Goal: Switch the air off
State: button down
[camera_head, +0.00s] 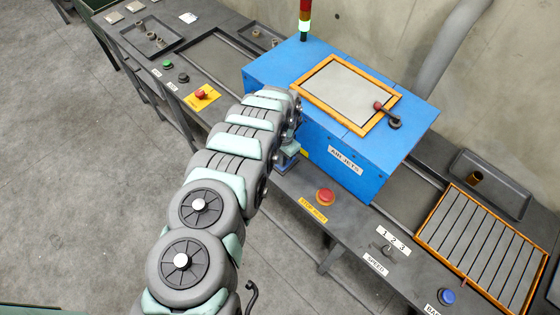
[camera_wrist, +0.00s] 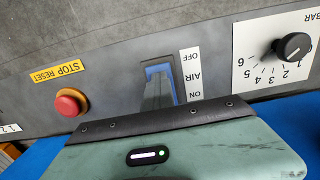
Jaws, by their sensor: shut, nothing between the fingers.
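The air switch (camera_wrist: 160,82) is a rocker with a blue face in a dark frame, at the middle of the wrist view. Its white label (camera_wrist: 190,76) reads OFF towards the top, AIR in the middle and ON towards the bottom. Which side is pressed I cannot tell. My gripper (camera_head: 288,158) is low beside the front of the blue machine in the head view, shut and empty. Its teal body fills the bottom of the wrist view and overlaps the lower end of the switch. I cannot tell whether it touches. My arm hides the switch in the head view.
A red stop button (camera_wrist: 70,103) is left of the switch in the wrist view. A black pressure knob (camera_wrist: 292,46) is to the right. The blue machine (camera_head: 345,165) stands close behind my gripper. A speed lever (camera_head: 388,250) is farther right along the bench.

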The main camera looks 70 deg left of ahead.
aim_at(279, 167)
jog(key=shift+w+d+f, duration=0.1)
jog(key=shift+w+f, duration=0.65)
jog(key=shift+f, duration=0.15)
jog(key=shift+s+d+r+p, duration=0.1)
jog(key=shift+s+r+p, duration=0.05)
jog(key=shift+r+p, duration=0.35)
jog(key=s+r+p, duration=0.2)
jog(key=s+r, duration=0.1)
jog(key=r, duration=1.1)
jog(key=shift+d+r, duration=0.3)
jog(key=shift+s, duration=0.1)
